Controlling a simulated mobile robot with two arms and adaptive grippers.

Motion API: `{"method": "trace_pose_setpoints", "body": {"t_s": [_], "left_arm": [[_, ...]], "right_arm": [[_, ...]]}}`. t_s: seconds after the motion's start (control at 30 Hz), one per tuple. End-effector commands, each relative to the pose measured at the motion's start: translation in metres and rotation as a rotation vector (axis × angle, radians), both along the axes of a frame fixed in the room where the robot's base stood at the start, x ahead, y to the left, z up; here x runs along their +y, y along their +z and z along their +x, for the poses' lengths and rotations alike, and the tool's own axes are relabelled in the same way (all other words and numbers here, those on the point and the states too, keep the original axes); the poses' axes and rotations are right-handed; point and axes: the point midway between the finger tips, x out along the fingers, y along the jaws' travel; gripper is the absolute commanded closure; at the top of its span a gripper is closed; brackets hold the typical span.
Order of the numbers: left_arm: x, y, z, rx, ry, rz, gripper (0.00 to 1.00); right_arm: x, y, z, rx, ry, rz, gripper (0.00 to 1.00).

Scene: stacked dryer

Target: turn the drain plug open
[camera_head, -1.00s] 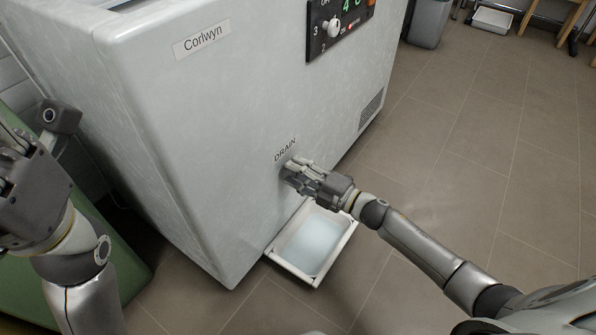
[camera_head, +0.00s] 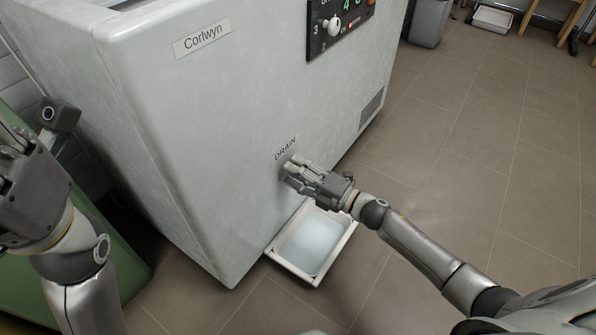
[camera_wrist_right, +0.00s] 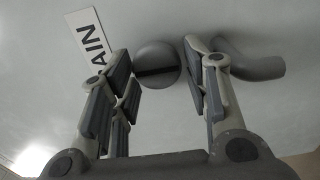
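The drain plug (camera_wrist_right: 157,62) is a grey round knob with a dark bar or slot across its face, which lies roughly level in the right wrist view. It sits on the pale dryer's side (camera_head: 240,200), by the DRAIN label (camera_head: 285,149). My right gripper (camera_wrist_right: 162,72) has its two fingers on either side of the plug. They stand apart, with a narrow gap at the plug's right edge; the left fingertip is close to or over its left edge. In the head view the right gripper (camera_head: 292,172) hides the plug. My left gripper (camera_head: 12,150) is at the left edge, its fingertips cut off.
A curved grey spout (camera_wrist_right: 250,62) is just right of the plug in the wrist view. A white tray (camera_head: 274,262) with pale liquid stands on the floor below. A control panel (camera_head: 338,25) is above. Tiled floor (camera_head: 470,170) is clear on the right.

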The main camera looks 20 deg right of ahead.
Motion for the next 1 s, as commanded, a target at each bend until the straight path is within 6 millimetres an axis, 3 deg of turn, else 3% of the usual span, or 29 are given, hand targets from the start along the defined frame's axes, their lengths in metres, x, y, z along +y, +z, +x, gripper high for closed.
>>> {"method": "trace_pose_setpoints", "body": {"t_s": [0.47,1.0], "left_arm": [[0.001,0.001,-0.002,-0.007,0.001,0.000,0.73],[0.000,0.000,-0.001,-0.002,0.000,-0.001,0.73]], "right_arm": [[-0.006,0.000,-0.003,0.002,-0.005,0.001,0.43],[-0.064,-0.001,-0.079,0.003,-0.004,0.000,0.43]]}}
